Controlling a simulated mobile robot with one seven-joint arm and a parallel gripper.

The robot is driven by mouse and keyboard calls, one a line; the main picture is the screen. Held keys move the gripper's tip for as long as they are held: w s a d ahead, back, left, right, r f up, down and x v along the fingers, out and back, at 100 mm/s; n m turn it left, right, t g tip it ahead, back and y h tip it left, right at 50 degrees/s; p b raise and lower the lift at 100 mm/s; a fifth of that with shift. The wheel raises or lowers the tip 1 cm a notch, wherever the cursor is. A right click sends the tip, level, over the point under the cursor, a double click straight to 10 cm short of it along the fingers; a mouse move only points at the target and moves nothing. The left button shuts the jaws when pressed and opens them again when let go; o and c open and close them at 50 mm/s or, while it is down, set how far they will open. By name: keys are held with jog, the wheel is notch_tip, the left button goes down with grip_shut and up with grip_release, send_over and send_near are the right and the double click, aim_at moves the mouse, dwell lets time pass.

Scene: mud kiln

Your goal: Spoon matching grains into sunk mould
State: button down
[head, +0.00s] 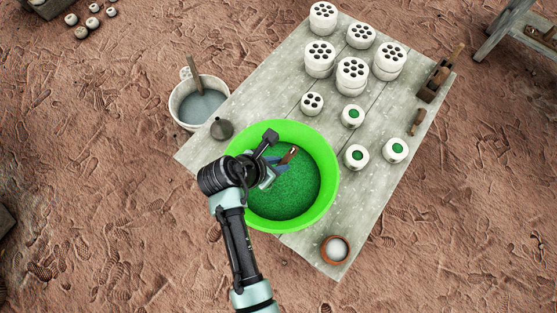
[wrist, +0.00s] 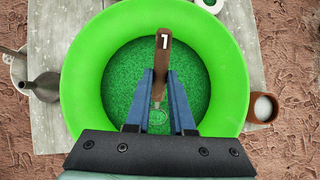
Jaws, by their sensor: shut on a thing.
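A bright green basin (head: 325,158) stands on the board, filled with green grains (head: 290,195); it also shows in the wrist view (wrist: 83,75). My gripper (head: 278,166) is over the basin. In the wrist view its blue fingers (wrist: 160,78) are shut on a spoon with a brown handle (wrist: 163,52) marked 1. The spoon's bowl (wrist: 158,117) shows faintly between the fingers, over or in the grains; I cannot tell which. Several small white moulds stand right of the basin. Three have green tops: one upper (head: 353,116), one lower (head: 356,158), one right (head: 395,151).
Taller white pieces with dark holes (head: 320,58) stand at the board's far end. A white bucket (head: 178,110) and a dark funnel (head: 222,129) are left. A terracotta pot (head: 335,249) with white contents is at the near corner. A wooden tool (head: 436,80) lies right.

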jog(key=shift+r+p, duration=3.5)
jog(key=shift+p, duration=0.4)
